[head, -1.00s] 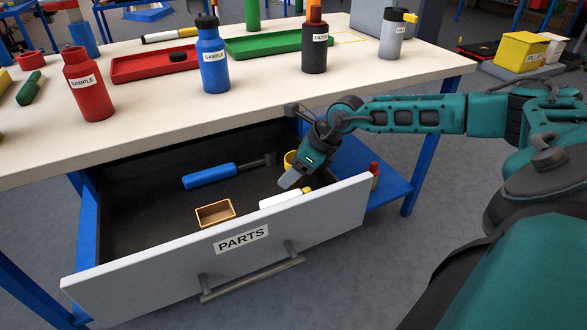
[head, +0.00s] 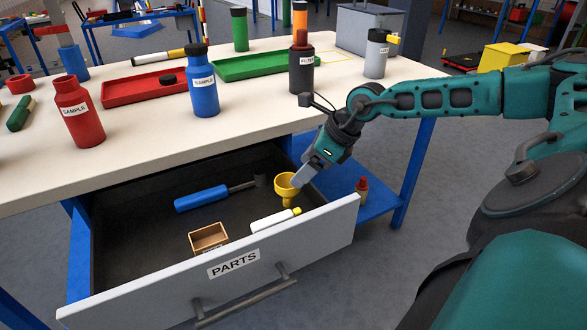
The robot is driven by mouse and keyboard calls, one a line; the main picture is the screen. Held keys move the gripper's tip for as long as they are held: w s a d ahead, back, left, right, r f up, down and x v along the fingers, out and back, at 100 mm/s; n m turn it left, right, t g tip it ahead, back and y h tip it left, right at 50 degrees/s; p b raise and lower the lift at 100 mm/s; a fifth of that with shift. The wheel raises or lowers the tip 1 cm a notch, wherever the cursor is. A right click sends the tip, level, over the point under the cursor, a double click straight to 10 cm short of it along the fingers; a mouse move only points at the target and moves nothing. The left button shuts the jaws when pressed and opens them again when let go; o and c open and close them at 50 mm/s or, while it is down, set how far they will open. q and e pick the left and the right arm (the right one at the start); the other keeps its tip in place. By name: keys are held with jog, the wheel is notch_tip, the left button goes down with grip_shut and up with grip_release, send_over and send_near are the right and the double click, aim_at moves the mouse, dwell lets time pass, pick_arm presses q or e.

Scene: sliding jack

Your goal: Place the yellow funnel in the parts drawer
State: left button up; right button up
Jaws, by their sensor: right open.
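The yellow funnel (head: 286,187) is inside the open parts drawer (head: 130,232), toward its right end, with its wide mouth up. My right gripper (head: 299,183) is open just to the right of the funnel's rim, partly in front of it. I cannot tell whether a finger still touches the funnel. The drawer's front panel carries a PARTS label and a grey handle. My left gripper is not in the view.
The drawer also holds a blue-handled tool (head: 203,198), a small wooden box (head: 208,238) and a white bottle (head: 272,221). Bottles and trays stand on the table (head: 150,147) above. A red-capped bottle (head: 361,187) stands on the blue shelf (head: 383,197) at right.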

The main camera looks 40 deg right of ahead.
jog(key=shift+v, duration=1.1)
